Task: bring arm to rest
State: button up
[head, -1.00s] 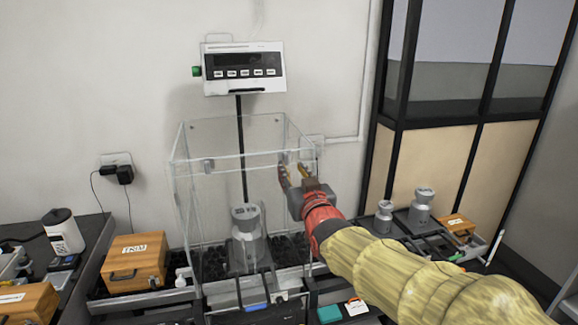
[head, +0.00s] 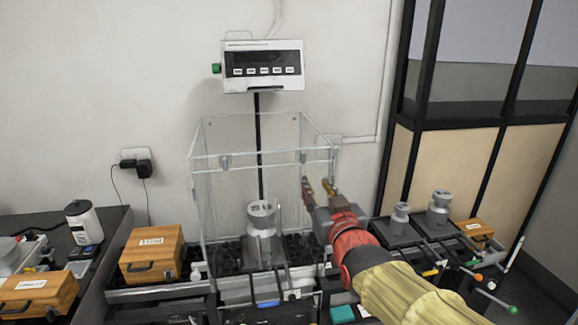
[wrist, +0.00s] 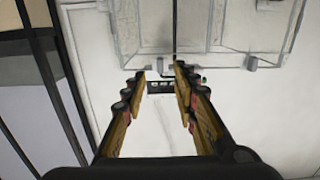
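My gripper (head: 318,186) is at the right side of the clear glass case (head: 225,190), near its upper right edge, with its fingers pointing up. In the wrist view my gripper (wrist: 160,76) shows two brown-padded fingers held apart with nothing between them. My arm reaches in from the lower right in a yellow sleeve. Whether the fingers touch the case cannot be told. A silver weight (head: 262,235) stands inside the case.
A display unit (head: 263,65) is on a post behind the case. A wooden box (head: 152,255) stands left of it. Two silver weights (head: 438,208) (head: 400,218) and a small wooden box (head: 477,230) are at the right, near my arm.

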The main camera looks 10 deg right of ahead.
jog(key=s+f+g, duration=0.3)
jog(key=s+f, duration=0.1)
jog(key=f, duration=0.3)
jog(key=s+f+g, duration=0.4)
jog(key=s+f, duration=0.1)
jog(key=f, duration=0.2)
jog(key=s+f+g+p, duration=0.1)
jog(key=s+g, duration=0.3)
jog(key=s, duration=1.5)
jog(key=shift+s+f+g+p, duration=0.35)
jog(key=shift+s+g+p, duration=0.05)
